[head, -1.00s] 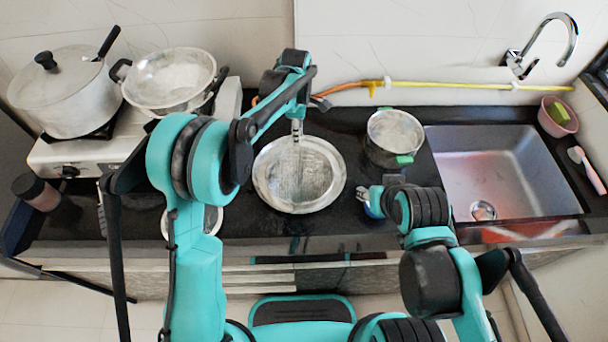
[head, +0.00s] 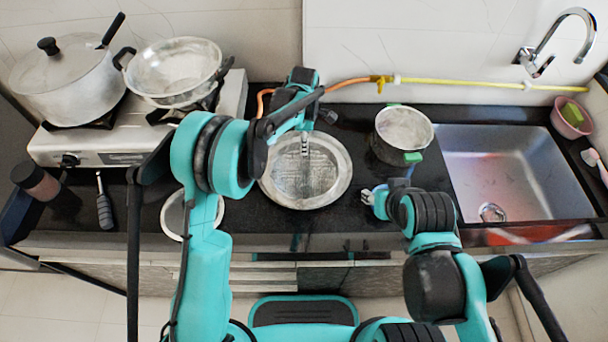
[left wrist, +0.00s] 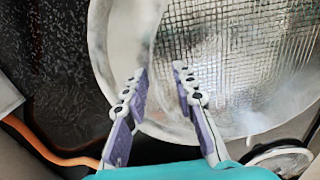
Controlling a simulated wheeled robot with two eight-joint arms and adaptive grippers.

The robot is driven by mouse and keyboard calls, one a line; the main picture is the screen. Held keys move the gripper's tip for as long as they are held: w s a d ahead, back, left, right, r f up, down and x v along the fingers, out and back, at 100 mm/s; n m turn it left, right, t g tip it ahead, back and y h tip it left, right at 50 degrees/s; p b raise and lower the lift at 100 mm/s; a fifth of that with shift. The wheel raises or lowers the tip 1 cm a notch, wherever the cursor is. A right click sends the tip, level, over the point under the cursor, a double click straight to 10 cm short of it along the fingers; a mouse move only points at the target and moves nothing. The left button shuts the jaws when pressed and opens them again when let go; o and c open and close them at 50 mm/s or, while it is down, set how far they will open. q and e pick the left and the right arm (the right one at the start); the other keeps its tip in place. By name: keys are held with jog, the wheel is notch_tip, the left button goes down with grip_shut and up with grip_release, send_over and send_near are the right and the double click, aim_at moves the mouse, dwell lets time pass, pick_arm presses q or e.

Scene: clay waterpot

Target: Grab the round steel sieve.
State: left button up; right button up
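The round steel sieve (head: 335,178) lies on the black counter in the middle of the head view, with a wide pale rim and a mesh centre. In the left wrist view its mesh (left wrist: 235,50) fills the upper right. My left gripper (head: 305,152) reaches over the sieve's far part in the head view. In the left wrist view the two fingers of my left gripper (left wrist: 161,75) stand apart, with the sieve's rim showing between them. I cannot tell whether they touch it. My right gripper (head: 370,196) is right of the sieve, small and partly hidden by its arm.
A steel pot (head: 404,130) stands right of the sieve, before the sink (head: 500,170). A stove (head: 110,150) at the left bears a lidded pot (head: 65,85) and a wide pan (head: 175,70). An orange and yellow hose (head: 440,82) runs along the wall.

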pick_arm(q)
grip_shut()
jog(key=shift+w+r, duration=0.1)
